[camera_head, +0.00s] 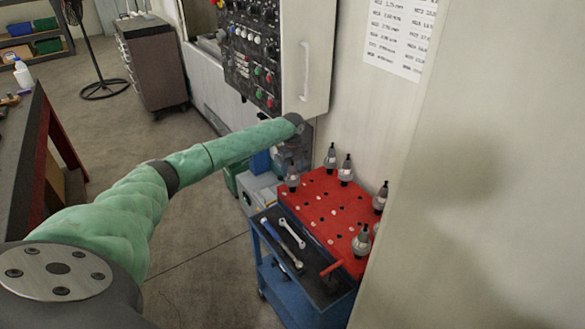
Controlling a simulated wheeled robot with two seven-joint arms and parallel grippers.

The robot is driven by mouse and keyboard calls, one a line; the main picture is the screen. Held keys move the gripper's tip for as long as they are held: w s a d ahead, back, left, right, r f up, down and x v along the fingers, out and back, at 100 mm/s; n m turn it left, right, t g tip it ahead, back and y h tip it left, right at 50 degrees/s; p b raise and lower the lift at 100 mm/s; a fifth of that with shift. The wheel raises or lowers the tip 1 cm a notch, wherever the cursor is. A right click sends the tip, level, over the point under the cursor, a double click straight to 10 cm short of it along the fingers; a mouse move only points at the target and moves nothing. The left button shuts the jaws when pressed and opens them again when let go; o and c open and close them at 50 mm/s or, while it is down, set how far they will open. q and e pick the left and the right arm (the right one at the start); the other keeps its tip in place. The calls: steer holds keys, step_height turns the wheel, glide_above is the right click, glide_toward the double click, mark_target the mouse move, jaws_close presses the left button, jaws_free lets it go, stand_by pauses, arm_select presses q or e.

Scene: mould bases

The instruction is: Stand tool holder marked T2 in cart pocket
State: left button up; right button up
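My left arm reaches in from the left in a green sleeve. Its gripper (292,153) points down over the far left corner of the red cart top (322,208). One grey tool holder with a dark tip (293,178) is directly below the gripper. I cannot tell whether the fingers touch it or whether it stands in a pocket. Other tool holders stand upright on the red top: two at the back (331,157) (346,170), one at the right edge (380,197) and one at the front right (362,242). No T2 mark is readable. My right gripper is out of view.
The red top has rows of empty pockets in its middle. The blue cart's dark front shelf (318,283) carries a wrench (292,233), another tool and a red-handled item (331,267). A machine control panel (252,50) and a pale wall stand close behind and to the right.

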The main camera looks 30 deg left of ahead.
arm_select(q)
steer(key=shift+f, duration=0.15)
steer(key=shift+r, duration=0.2)
step_height(320, 180, up, 6)
steer(key=b, duration=0.3)
steer(key=shift+r, duration=0.85)
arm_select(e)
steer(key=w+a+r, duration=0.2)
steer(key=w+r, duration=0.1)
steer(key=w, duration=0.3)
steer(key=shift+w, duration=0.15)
arm_select(q)
steer(key=shift+f, duration=0.1)
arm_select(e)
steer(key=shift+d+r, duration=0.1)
